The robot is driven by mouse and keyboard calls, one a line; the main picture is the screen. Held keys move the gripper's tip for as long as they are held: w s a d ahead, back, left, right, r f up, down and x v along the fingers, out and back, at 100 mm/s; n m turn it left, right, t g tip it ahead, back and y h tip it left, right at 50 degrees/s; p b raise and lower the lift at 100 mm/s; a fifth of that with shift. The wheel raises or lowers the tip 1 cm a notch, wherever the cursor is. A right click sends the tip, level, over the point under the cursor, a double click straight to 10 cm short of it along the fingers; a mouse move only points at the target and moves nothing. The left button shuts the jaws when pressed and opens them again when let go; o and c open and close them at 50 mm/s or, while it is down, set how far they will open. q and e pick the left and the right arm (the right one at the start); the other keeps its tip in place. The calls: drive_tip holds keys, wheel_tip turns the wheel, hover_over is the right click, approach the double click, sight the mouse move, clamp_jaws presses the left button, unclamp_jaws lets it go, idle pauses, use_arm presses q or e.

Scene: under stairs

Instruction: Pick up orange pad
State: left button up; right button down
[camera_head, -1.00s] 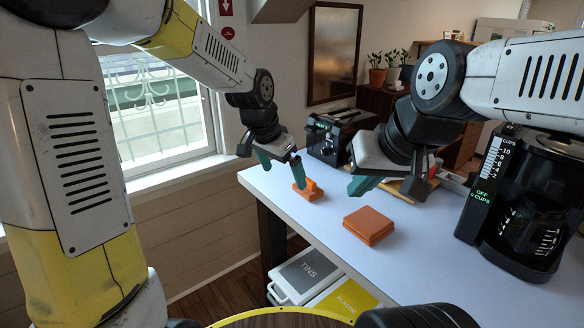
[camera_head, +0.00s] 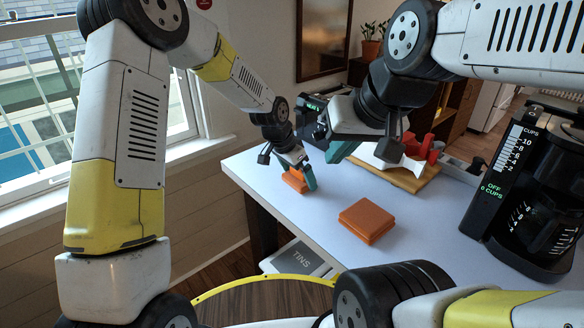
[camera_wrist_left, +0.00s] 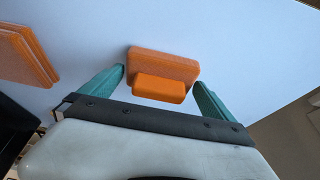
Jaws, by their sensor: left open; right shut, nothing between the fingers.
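A small orange pad with a raised block-like grip (camera_head: 296,185) lies on the white table near its left edge. In the left wrist view the pad (camera_wrist_left: 165,64) sits between the two teal fingers, with a gap visible on each side. My left gripper (camera_head: 297,172) is open just above and around the pad, and partly hides it in the head view. My right gripper (camera_head: 341,152) is shut and empty, raised above the table farther right.
A stack of flat orange squares (camera_head: 366,220) lies nearer on the white table (camera_head: 420,235); it also shows in the left wrist view (camera_wrist_left: 25,55). A black coffee maker (camera_head: 535,190) stands at right. A wooden board (camera_head: 408,175) with items lies behind. A grey TINS bin (camera_head: 297,260) sits below.

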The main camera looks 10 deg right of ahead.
sight(300, 171)
use_arm(q)
drive_tip(key=shift+w+d+f, duration=0.1)
drive_tip(key=shift+f, duration=0.25)
drive_tip(key=c, duration=1.1)
drive_tip(key=shift+r, duration=0.1)
drive_tip(key=shift+r, duration=0.55)
drive_tip(key=shift+s+r, duration=0.3)
drive_tip(key=shift+r, duration=0.35)
drive_tip(key=shift+s+r, duration=0.3)
drive_tip(key=shift+r, duration=0.3)
drive_tip(key=s, duration=0.5)
drive_tip(key=s+a+r, duration=0.1)
drive_tip(key=s, duration=0.4)
drive_tip(key=s+a, duration=0.1)
drive_tip(key=s, duration=0.3)
drive_tip(key=shift+s+r, duration=0.15)
drive_tip(key=shift+s, duration=0.25)
